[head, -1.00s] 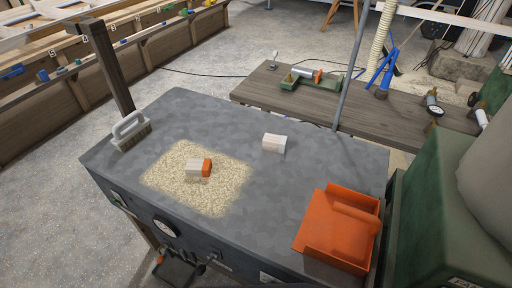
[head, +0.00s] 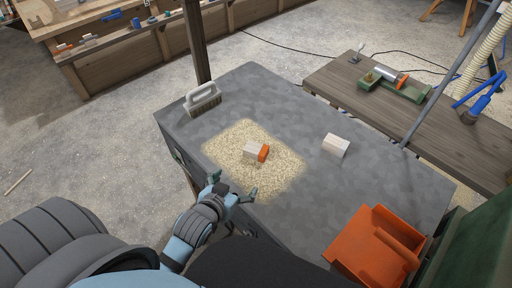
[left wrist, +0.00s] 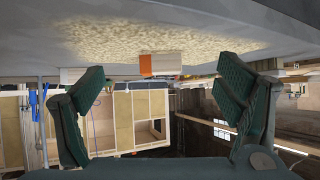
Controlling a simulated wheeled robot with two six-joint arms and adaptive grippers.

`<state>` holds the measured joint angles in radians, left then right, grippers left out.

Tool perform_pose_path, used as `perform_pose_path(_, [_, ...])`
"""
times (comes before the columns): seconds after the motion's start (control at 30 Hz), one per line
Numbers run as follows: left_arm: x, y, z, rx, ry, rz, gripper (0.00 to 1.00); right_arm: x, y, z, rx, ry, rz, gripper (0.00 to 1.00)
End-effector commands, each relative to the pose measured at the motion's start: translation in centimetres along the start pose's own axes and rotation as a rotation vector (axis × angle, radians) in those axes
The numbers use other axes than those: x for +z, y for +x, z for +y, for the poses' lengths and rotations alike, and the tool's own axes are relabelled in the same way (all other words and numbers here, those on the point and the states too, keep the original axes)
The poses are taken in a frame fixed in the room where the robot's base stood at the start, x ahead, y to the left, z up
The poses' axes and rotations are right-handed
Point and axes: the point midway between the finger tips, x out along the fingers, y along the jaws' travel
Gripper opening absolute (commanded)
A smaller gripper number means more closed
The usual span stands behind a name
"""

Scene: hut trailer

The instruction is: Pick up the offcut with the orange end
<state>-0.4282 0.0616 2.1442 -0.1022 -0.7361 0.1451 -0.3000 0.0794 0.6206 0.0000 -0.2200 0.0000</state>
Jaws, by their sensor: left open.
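The offcut with the orange end (head: 255,151) is a small pale wood block lying on a patch of sawdust (head: 225,150) on the grey bench top (head: 305,200). Its orange end faces right in the head view. My left gripper (head: 233,187) is open and empty at the near edge of the sawdust, short of the offcut and apart from it. In the left wrist view, which looks upside down, the offcut (left wrist: 168,64) shows beyond and between the two open fingers. My right gripper is not in view.
A plain pale block (head: 335,146) lies to the right of the sawdust. A grey brush (head: 203,99) stands at the bench's far left, beside a dark post (head: 196,45). An orange dustpan (head: 377,246) lies at the near right. The bench between them is clear.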

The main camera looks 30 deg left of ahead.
Motion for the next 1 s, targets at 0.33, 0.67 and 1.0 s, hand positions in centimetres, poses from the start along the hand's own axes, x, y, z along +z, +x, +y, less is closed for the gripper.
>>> perform_pose_path(0.33, [-5.1,5.9,0.5,0.017,-0.033,0.196,0.86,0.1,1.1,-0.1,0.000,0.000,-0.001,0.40])
perform_pose_path(0.67, [-6.1,11.3,0.2,0.016,-0.032,0.191,0.86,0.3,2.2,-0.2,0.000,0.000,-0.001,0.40])
perform_pose_path(1.0, [-6.8,15.0,-0.1,0.016,-0.032,0.190,0.86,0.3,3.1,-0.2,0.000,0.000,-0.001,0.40])
